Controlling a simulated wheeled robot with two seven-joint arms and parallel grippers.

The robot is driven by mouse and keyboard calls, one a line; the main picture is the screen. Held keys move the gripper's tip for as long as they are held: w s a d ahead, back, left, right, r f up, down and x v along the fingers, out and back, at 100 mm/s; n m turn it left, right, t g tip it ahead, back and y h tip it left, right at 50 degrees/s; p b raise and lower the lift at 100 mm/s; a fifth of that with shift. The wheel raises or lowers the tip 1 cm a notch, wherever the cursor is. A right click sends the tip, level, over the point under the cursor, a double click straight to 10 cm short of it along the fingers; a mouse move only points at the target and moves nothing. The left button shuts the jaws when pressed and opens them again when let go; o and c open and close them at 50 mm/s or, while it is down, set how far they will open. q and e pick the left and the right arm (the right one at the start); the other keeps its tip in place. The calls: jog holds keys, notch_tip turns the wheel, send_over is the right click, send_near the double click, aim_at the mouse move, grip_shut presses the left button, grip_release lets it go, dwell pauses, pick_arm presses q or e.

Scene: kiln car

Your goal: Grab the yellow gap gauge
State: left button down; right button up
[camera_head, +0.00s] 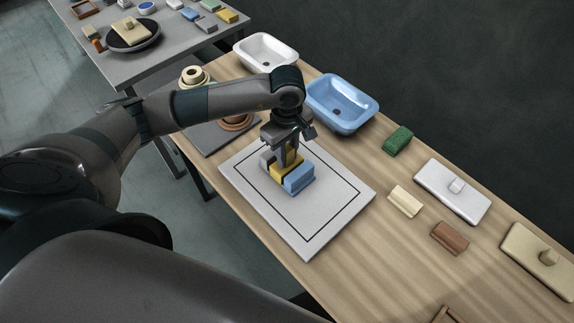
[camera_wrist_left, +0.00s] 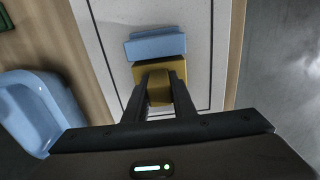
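The yellow gap gauge (camera_head: 284,168) stands on the pale board with a black outline (camera_head: 330,222), between a blue block (camera_head: 298,180) and a dark grey piece (camera_head: 267,160). My left gripper (camera_head: 287,152) points down over the gauge. In the left wrist view, its fingers (camera_wrist_left: 160,84) lie on both sides of the gauge's raised yellow grip (camera_wrist_left: 160,93), with no clear gap seen. The gauge's body (camera_wrist_left: 178,68) and the blue block (camera_wrist_left: 156,45) show just beyond the fingertips. The gauge still seems to sit on the board. My right gripper is not in view.
A white basin (camera_head: 265,52) and a blue basin (camera_head: 342,103) stand along the back edge. A green block (camera_head: 397,140), cream block (camera_head: 404,201), brown block (camera_head: 450,238) and white lidded slab (camera_head: 455,192) lie to the right. The board's front part is clear.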

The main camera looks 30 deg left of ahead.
pick_arm(q)
jog(key=shift+r, duration=0.15)
jog(key=shift+w+r, duration=0.1)
jog(key=shift+r, duration=0.2)
notch_tip(320, 180, up, 8)
jog(key=b, duration=0.3)
jog(key=shift+b, duration=0.35)
jog(key=shift+r, duration=0.6)
